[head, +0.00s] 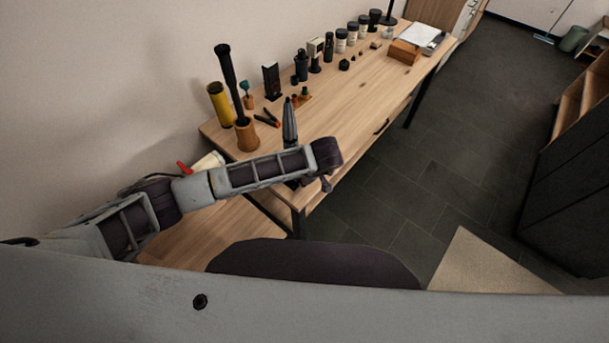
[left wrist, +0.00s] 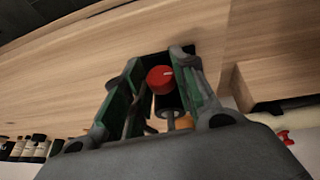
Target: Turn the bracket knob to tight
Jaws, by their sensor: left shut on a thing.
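In the left wrist view, a red knob (left wrist: 160,79) with a pale mark on its face sits between the green-padded fingers of my left gripper (left wrist: 160,70). The fingers are closed around it. A dark cylindrical part and a thin rod lie behind the knob, between the fingers. The rest of the bracket is hidden by the gripper. In the head view, my left arm reaches across the near part of the wooden table (head: 345,105), and the knob is not visible there. My right gripper is in neither view.
Several jars line the wall side. An orange-brown box (head: 404,52) sits farther back. The table's right front is clear.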

